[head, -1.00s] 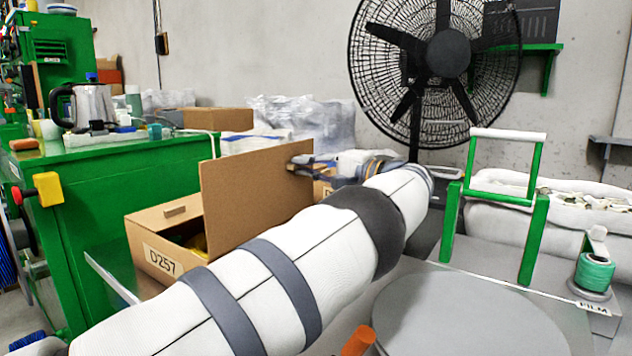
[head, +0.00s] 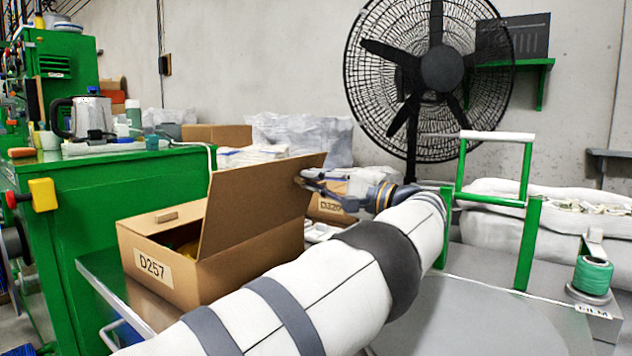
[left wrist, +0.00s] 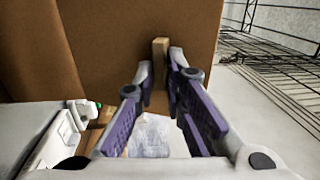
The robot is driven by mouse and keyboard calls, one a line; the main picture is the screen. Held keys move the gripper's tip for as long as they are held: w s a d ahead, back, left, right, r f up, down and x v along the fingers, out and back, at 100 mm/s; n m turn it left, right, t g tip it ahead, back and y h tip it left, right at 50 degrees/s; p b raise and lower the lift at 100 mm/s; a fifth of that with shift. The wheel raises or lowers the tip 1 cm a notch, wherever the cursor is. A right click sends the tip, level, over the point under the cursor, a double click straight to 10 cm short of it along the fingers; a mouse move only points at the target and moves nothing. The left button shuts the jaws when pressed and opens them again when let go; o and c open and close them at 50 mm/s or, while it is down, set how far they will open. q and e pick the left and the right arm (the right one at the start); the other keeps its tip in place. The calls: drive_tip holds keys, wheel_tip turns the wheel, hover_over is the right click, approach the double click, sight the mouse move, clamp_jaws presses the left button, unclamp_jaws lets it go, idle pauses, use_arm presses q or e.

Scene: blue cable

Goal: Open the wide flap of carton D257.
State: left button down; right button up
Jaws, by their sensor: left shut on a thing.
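Carton D257 (head: 225,275) stands on a metal surface at centre left, its label facing front. Its wide flap (head: 250,205) is raised and leans to the right, so part of the inside shows, with something yellowish in it. My left gripper (head: 306,181) is at the flap's upper right edge. In the left wrist view the flap is a large brown panel (left wrist: 110,45) with a small tab (left wrist: 160,48). The left gripper's fingers (left wrist: 160,72) are on either side of this tab, shut on it. My right gripper is not in view.
A second carton (head: 328,208) stands behind my left gripper. A green cabinet (head: 110,190) is at the left, with a kettle (head: 92,116) on top. A green frame (head: 530,240) and a spool (head: 592,275) are at the right. A large fan (head: 440,70) stands behind.

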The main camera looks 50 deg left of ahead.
use_arm(q)
drive_tip(key=shift+s+a+f, duration=0.15)
drive_tip(key=shift+f, duration=0.35)
drive_tip(key=c, duration=1.7)
unclamp_jaws()
drive_tip(key=shift+a, duration=0.1)
drive_tip(key=shift+r, duration=0.25)
